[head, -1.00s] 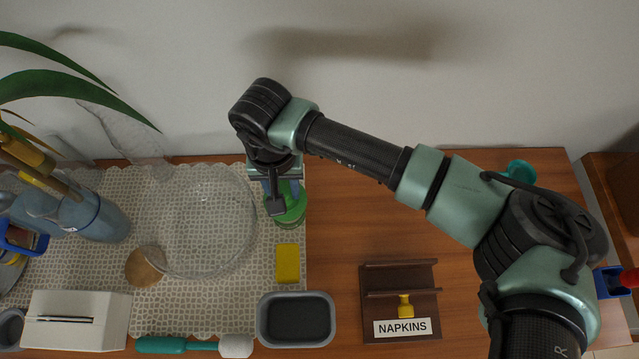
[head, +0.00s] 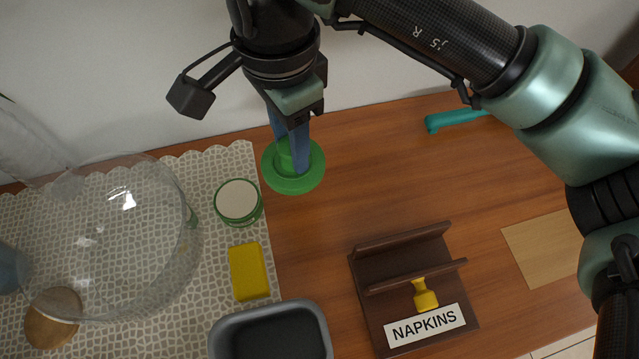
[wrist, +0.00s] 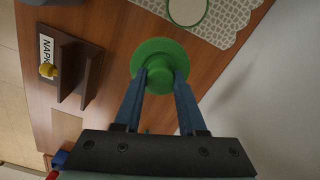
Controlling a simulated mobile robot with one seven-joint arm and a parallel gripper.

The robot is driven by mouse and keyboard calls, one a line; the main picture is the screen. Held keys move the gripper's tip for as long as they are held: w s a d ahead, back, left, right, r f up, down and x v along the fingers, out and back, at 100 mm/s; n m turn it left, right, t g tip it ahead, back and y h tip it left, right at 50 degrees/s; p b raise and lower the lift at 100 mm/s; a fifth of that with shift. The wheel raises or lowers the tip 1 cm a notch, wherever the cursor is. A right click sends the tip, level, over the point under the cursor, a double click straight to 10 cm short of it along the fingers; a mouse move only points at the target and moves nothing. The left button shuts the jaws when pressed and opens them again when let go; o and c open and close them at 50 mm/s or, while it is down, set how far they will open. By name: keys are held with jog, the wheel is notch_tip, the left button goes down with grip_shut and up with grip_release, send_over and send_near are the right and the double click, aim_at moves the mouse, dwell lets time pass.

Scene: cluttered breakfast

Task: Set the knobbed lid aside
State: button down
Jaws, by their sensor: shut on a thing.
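The knobbed lid (head: 310,176) is a green disc with a raised round knob. My gripper (head: 291,160) is shut on its knob, with the blue fingers on either side. In the wrist view the lid (wrist: 150,50) sits between the fingertips (wrist: 160,75). The lid appears raised above the wooden table, just right of the lace mat's edge; its exact height is hard to tell. The green-rimmed jar (head: 239,202) stands uncovered on the mat, with a pale inside or top showing, to the left of the lid.
A clear glass bowl (head: 100,215) and yellow sponge (head: 249,271) are on the lace mat (head: 215,165). A grey tray (head: 225,335) is at the front. A napkin holder (head: 375,325) with a small yellow item (head: 425,296) stands right. Bare wood (head: 370,175) lies between.

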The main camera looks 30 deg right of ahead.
aim_at(319, 173)
jog(key=s+m+b, duration=0.1)
jog(key=s+d+m+b, duration=0.1)
jog(key=b, duration=0.1)
jog(key=s+d+m+b, duration=0.1)
jog(key=shift+d+f+m, duration=0.1)
jog(key=shift+f+m, duration=0.15)
jog(key=shift+m, duration=0.15)
notch_tip(319, 173, down, 10)
jog(key=shift+s+r+b, duration=0.1)
jog(key=shift+r+b, duration=0.15)
jog(key=shift+b, duration=0.8)
jog(key=shift+f, duration=0.15)
jog(key=shift+c, duration=2.4)
grip_release()
notch_tip(319, 173, up, 12)
jog(key=shift+r+p, duration=0.2)
jog(key=shift+p, duration=1)
jog(key=shift+s+f, duration=0.1)
